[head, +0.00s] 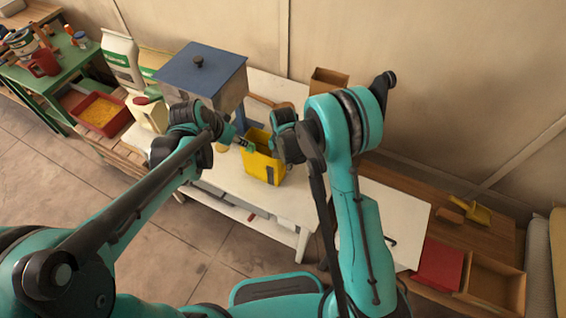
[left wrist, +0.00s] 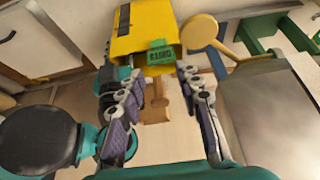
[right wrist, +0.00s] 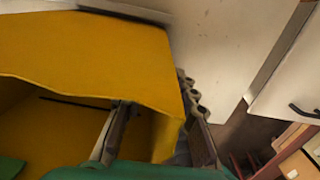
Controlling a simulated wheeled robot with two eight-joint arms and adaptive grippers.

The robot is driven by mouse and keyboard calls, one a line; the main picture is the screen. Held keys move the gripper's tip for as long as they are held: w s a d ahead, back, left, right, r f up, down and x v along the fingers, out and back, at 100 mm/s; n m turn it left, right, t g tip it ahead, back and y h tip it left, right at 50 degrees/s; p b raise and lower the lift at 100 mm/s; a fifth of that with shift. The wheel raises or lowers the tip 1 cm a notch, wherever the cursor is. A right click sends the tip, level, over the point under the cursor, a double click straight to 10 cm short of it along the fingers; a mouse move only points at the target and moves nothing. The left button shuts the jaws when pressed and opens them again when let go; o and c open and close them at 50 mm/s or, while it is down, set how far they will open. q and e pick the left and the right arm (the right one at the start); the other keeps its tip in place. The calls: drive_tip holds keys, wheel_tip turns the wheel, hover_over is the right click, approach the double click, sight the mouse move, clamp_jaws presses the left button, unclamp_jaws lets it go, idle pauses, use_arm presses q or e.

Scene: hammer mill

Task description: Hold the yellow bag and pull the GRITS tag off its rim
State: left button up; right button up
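The yellow bag (head: 265,168) stands on the white table in the head view, its mouth up. The green GRITS tag (left wrist: 161,56) sits on the bag's rim in the left wrist view. My left gripper (left wrist: 158,72) is open, its two fingers apart and pointing at the rim, with the tag ahead between them and nothing held. My right gripper (right wrist: 153,100) has its fingers apart on either side of the wall of the bag (right wrist: 90,45), one inside the mouth and one outside. In the head view my right arm partly hides that gripper.
A blue-lidded machine (head: 203,72) stands behind and left of the bag. A wooden mallet-like piece (left wrist: 156,104) lies on the table. A round yellow paddle shape (left wrist: 200,30) is right of the tag. A red tray (head: 100,114) is at left, and a yellow scoop (head: 478,213) at right.

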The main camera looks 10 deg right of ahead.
clamp_jaws()
use_arm(q)
drive_tip(key=o, duration=0.8)
drive_tip(key=w+d+r+n+g+y, duration=0.1)
drive_tip(key=w+d+n+g+y, duration=0.15)
drive_tip(key=n, duration=0.55)
drive_tip(key=n+g, duration=0.2)
drive_tip(key=n, duration=0.8)
hover_over(265, 158)
drive_tip(key=w+a, duration=0.4)
drive_tip(key=a, duration=0.1)
drive_tip(key=shift+y, duration=0.45)
drive_tip(key=f, duration=0.9)
drive_tip(key=shift+s+d+f, duration=0.1)
drive_tip(key=shift+s, duration=0.15)
clamp_jaws()
